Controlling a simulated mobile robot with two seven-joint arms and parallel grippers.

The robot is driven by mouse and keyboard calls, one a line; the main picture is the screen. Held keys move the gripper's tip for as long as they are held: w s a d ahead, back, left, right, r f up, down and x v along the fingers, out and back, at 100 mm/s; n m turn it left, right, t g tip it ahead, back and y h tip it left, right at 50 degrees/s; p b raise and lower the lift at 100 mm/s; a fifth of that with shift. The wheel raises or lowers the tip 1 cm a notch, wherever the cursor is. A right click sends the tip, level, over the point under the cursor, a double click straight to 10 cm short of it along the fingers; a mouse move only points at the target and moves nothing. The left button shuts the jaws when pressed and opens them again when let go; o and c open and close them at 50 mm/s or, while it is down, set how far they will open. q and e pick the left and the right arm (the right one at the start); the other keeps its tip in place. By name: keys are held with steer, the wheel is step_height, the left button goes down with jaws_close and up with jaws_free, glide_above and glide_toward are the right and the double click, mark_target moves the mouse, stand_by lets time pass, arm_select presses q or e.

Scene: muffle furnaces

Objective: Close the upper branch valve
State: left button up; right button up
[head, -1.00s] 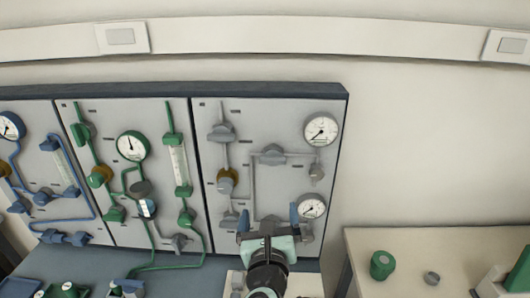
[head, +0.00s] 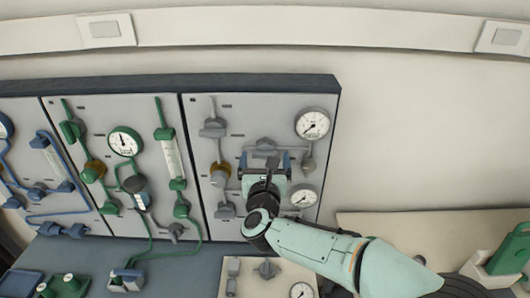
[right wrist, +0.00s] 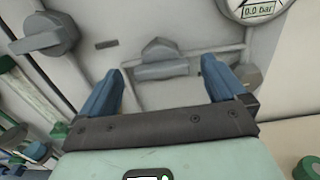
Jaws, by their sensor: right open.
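The upper branch valve (head: 266,144) is a grey valve on the right-hand grey panel, on the pipe that runs toward the upper gauge. My right gripper (head: 265,158) is in front of the panel just below it and hides part of it. In the right wrist view the grey valve (right wrist: 162,58) shows ahead, between the two blue fingers of the gripper (right wrist: 163,72). The fingers are spread and appear to hold nothing; I cannot tell whether they reach the valve's depth. My left gripper is not in view.
Another grey valve (head: 213,127) sits to the left, above a brass-coloured part (head: 220,174). An upper gauge (head: 312,124) and lower gauge (head: 303,197) are at the right. Green-piped fittings (head: 136,184) fill the neighbouring panel. A beige table (head: 400,222) stands at the right.

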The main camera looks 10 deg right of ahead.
steer(key=shift+w+d, duration=0.15)
steer(key=shift+w, duration=0.4)
steer(key=shift+s, duration=0.1)
